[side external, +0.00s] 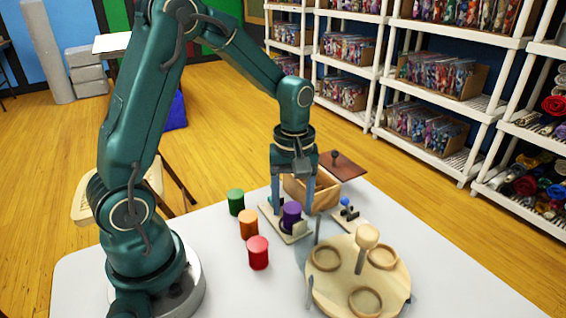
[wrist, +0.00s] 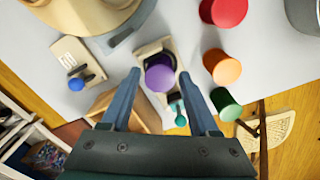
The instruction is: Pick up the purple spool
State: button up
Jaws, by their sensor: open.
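The purple spool (side external: 291,214) stands upright on a small pale wooden base (side external: 295,238) on the table. In the wrist view the purple spool (wrist: 160,76) shows its round top, with a dark part beside it on the base (wrist: 143,52). My gripper (side external: 292,205) points down over the spool, its two fingers apart on either side of it. In the wrist view my gripper (wrist: 159,73) is open, with the spool between the fingertips in the picture. I cannot tell whether a finger touches it. A small teal knob (wrist: 180,121) is close by on the same base.
Green (side external: 236,202), orange (side external: 249,224) and red (side external: 258,252) spools stand to the left. A wooden box (side external: 325,194) is just behind. A blue-knobbed piece (side external: 346,211) and a round wooden stand with rings (side external: 335,288) are to the right. The front left table is clear.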

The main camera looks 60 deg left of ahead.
aim_at(292, 207)
jog(key=c, duration=0.8)
jog(key=shift+r, duration=3.75)
